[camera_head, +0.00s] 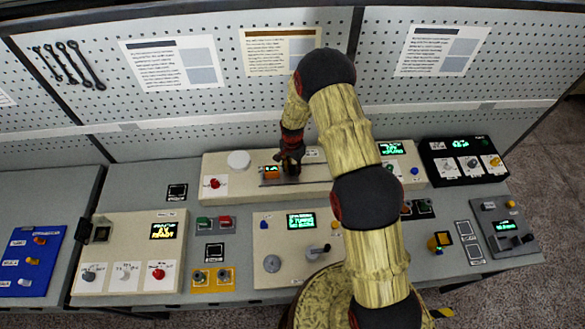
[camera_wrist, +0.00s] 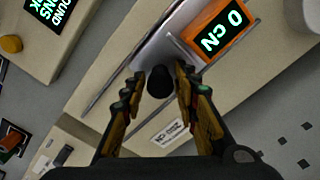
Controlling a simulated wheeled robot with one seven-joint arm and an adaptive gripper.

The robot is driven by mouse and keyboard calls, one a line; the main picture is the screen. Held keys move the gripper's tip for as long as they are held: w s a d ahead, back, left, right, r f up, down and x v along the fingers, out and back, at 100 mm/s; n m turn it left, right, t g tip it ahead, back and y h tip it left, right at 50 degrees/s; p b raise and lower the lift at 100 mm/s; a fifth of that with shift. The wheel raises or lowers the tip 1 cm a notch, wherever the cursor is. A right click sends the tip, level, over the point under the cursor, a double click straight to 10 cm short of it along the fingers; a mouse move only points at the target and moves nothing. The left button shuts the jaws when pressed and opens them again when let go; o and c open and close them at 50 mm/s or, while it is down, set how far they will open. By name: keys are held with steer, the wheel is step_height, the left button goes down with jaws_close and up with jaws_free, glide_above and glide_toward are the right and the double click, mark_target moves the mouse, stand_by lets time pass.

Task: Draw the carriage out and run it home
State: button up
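The carriage appears to be a grey metal plate (camera_wrist: 150,50) with an upright black knob (camera_wrist: 160,82), set between dark rails on a long beige unit (camera_wrist: 85,135). An orange-framed display reading "0 cN" (camera_wrist: 222,32) sits beside it; it also shows in the head view (camera_head: 271,171). My gripper (camera_wrist: 160,76) has its fingers apart on either side of the knob, with a small gap showing at the left finger. In the head view my gripper (camera_head: 291,166) points down over the unit's rail, and hides the knob.
A white cylinder (camera_head: 238,160) and a red knob (camera_head: 214,183) stand on the unit's left part. A front beige panel (camera_head: 270,240) has a crank and a green display. Other control boxes, including a black one (camera_head: 462,158), fill the bench. A pegboard (camera_head: 180,110) rises behind.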

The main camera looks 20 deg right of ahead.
steer(key=shift+c, duration=1.2)
steer(key=c, duration=0.4)
steer(key=shift+d, duration=0.1)
jaws_close()
